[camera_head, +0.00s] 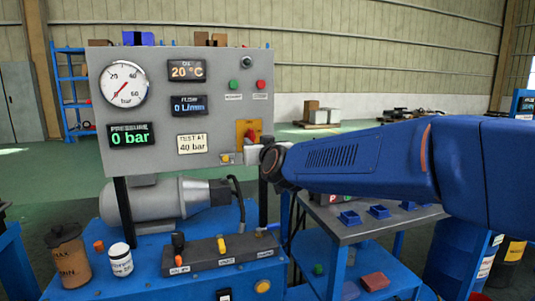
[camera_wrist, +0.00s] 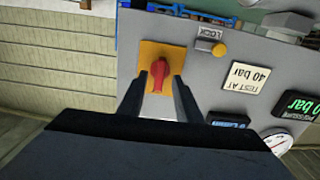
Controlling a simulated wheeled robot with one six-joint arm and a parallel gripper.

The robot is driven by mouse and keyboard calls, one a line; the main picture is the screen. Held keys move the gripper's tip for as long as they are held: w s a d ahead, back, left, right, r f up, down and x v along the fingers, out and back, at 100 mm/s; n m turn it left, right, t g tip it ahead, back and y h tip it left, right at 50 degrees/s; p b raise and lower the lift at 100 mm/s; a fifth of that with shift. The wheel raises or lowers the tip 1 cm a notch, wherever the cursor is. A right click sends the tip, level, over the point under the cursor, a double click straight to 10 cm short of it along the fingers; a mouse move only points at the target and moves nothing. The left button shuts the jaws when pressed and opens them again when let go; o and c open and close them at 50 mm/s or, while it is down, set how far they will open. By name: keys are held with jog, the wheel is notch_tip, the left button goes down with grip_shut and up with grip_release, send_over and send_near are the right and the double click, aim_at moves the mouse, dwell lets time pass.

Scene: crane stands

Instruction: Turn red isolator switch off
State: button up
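The red isolator switch (camera_head: 250,135) sits on a yellow plate (camera_head: 240,127) at the lower right of the grey panel (camera_head: 221,110). In the wrist view, which is upside down, the red handle (camera_wrist: 158,75) stands about upright in the picture on its yellow plate (camera_wrist: 150,52). My gripper (camera_wrist: 160,80) is open, with one dark finger on each side of the handle. Gaps show between handle and fingers; I cannot tell how near the fingertips are to the plate. In the head view my arm's end is beside the panel's lower right corner and the fingers are hard to make out.
A yellow knob (camera_wrist: 219,50) with a LOCK label (camera_wrist: 208,32) is beside the plate. The panel carries a dial gauge (camera_head: 124,83), displays, and a green (camera_head: 233,85) and red button (camera_head: 261,84). A pump (camera_head: 160,205) and control box (camera_head: 219,250) stand below. A side table (camera_head: 360,232) holds blue parts.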

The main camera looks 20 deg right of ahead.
jog(key=s, duration=1.4)
jog(key=shift+f, duration=0.1)
jog(key=s+a+f+n+g+y, duration=0.1)
jog(key=s+f+g+y, duration=0.1)
jog(key=s+f+g, duration=0.35)
jog(key=s+f+n+g+y, duration=0.1)
jog(key=s+f+g, duration=0.1)
jog(key=s+f, duration=0.65)
jog(key=s+d+f+m+g+h, duration=0.2)
jog(key=s+d+f+g, duration=0.3)
jog(key=s+d+f, duration=0.3)
jog(key=s+f+h, duration=0.1)
jog(key=s+f, duration=0.2)
jog(key=f, duration=0.3)
jog(key=shift+s+f+g, duration=0.25)
jog(key=shift+g, duration=0.1)
